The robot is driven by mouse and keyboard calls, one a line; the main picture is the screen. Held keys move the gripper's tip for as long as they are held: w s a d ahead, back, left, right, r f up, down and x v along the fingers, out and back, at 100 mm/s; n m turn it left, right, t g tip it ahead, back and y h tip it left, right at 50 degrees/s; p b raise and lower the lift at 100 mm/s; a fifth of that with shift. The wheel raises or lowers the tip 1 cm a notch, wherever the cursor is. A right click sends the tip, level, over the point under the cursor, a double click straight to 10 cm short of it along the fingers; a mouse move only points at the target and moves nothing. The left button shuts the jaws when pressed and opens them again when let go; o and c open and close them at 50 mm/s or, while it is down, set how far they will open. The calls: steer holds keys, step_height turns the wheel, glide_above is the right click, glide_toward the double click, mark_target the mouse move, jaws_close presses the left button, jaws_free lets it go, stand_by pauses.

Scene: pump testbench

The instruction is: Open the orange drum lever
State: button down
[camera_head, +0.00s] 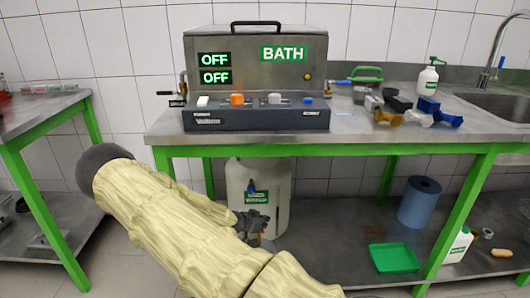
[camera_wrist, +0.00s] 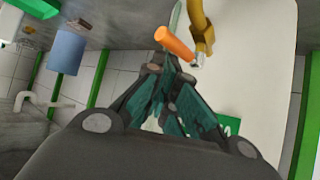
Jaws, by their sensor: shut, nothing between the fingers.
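The orange lever (camera_wrist: 174,41) shows in the wrist view, angled from upper left to a small metal joint beside a yellow fitting (camera_wrist: 201,28). The white drum (camera_wrist: 245,60) fills the area behind and to the right. In the head view the drum (camera_head: 281,192) stands under the bench, with a green label and a blue part on its front. My gripper (camera_wrist: 168,66) is shut and empty, its tips just below the lever in the picture; I cannot tell whether they touch it. In the head view my gripper (camera_head: 254,222) is in front of the drum's lower part, and the lever is not clearly visible.
The green-framed bench (camera_head: 410,134) with the BATH unit (camera_head: 256,75) stands above the drum. On the lower shelf, a blue roll (camera_head: 419,205), a green tray (camera_head: 394,258) and a white bottle (camera_head: 459,245) are right of the drum.

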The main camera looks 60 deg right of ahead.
steer(key=shift+s, duration=0.15)
steer(key=shift+s+a+p, duration=0.45)
steer(key=shift+a, duration=0.1)
stand_by(0.4)
